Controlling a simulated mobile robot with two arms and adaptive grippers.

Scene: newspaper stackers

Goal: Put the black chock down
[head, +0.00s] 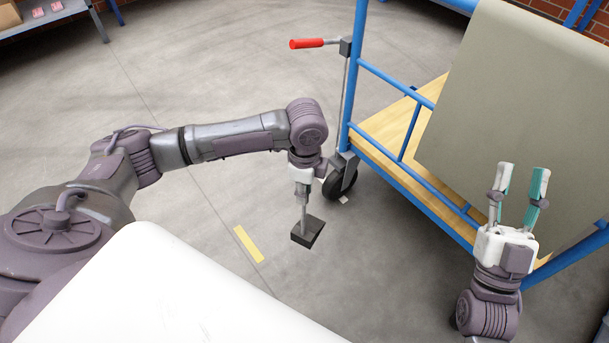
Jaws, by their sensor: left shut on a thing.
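The black chock (308,232) is a small dark wedge near the middle of the head view. My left gripper (304,215) points down and is shut on it. I cannot tell whether the chock touches the floor or hangs just above it. My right gripper (519,180) is at the right with its two fingers apart and pointing up in the picture. It is empty, in front of the cart's side.
A blue-framed cart (385,152) with a wooden deck and a large grey-green panel (510,85) stands at the right. Its black wheel (341,178) is close to the chock, and a red-handled lever (307,43) sticks out. A yellow strip (249,244) marks the open concrete floor.

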